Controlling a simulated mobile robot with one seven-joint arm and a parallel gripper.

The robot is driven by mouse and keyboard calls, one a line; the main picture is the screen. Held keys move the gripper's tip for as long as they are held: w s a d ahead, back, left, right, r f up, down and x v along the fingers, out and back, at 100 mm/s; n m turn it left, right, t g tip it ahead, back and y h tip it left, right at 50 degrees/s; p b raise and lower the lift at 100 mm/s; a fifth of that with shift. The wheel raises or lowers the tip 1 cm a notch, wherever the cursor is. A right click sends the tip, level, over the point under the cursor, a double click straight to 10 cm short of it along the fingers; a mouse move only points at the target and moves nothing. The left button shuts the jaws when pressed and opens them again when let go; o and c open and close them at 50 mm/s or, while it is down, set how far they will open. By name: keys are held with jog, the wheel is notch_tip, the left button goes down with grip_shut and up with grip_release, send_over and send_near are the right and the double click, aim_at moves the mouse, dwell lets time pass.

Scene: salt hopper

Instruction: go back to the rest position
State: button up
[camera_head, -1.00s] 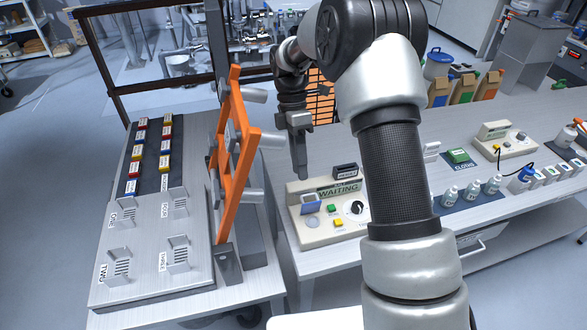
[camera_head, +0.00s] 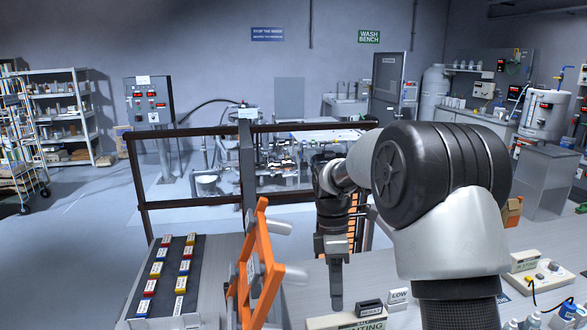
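My arm (camera_head: 455,225) rises at the right and bends over at a large dark joint. My gripper (camera_head: 336,295) hangs from it, fingers pointing down, in front of the fence. It appears side-on as one narrow finger shape, so its opening cannot be told. No object shows in it. Its tip is close to the cream console (camera_head: 345,322) at the bottom edge; whether they touch cannot be told. Most of the console is cut off below.
An orange frame (camera_head: 262,262) stands left of my gripper. Left of it is a dark rack (camera_head: 170,280) with several coloured labelled blocks. A brown-railed fence (camera_head: 190,202) crosses behind. A small LOW sign (camera_head: 398,296) stands near the console. Open floor lies far left.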

jog(key=s+d+r+m+t, duration=0.3)
jog(key=s+r+m+t, duration=0.3)
jog(key=s+r+m, duration=0.7)
jog(key=s+d+r+m+t, duration=0.1)
jog(key=s+m, duration=0.3)
jog(key=s, duration=0.6)
jog(key=shift+s+m+t+y, duration=0.15)
jog(key=shift+m+t+y, duration=0.15)
jog(key=shift+t, duration=0.4)
